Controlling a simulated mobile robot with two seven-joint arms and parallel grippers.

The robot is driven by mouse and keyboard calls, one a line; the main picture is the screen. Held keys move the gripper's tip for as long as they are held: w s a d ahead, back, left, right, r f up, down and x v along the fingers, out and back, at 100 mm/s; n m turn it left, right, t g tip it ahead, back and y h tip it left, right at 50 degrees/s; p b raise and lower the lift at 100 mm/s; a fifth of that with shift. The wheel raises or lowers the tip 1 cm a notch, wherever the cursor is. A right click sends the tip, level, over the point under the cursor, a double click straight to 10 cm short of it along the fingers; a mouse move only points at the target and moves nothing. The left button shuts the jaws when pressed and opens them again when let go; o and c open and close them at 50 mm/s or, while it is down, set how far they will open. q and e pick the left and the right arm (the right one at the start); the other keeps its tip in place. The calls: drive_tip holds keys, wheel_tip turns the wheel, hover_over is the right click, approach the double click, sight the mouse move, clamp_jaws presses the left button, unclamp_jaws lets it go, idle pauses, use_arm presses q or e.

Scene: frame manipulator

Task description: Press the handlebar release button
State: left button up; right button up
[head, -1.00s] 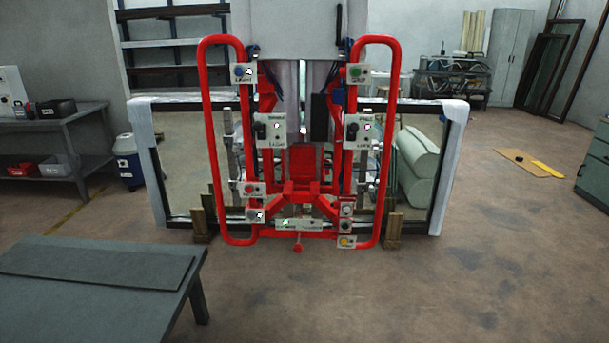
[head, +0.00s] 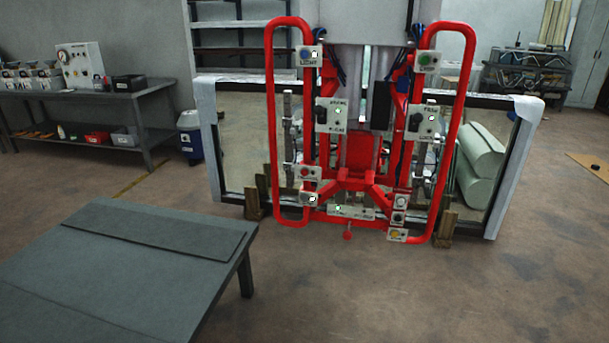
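The red frame manipulator (head: 372,163) stands ahead, right of centre, with a tall looped handlebar on each side. The left handlebar (head: 269,110) carries a panel with a blue button (head: 305,54) near its top and a panel with a red button (head: 304,172) low down. The right handlebar (head: 470,90) has a green button (head: 426,60) near its top. A yellow button (head: 396,235) sits at the bottom right. The labels are too small to read surely, so I cannot tell which is the release button. Neither of my grippers is in view.
A grey table (head: 110,265) fills the lower left, its corner near the manipulator's front left. A large framed window (head: 213,140) stands behind the manipulator. A workbench (head: 150,100) and a blue bin (head: 190,140) are at the back left. The floor in front and right is clear.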

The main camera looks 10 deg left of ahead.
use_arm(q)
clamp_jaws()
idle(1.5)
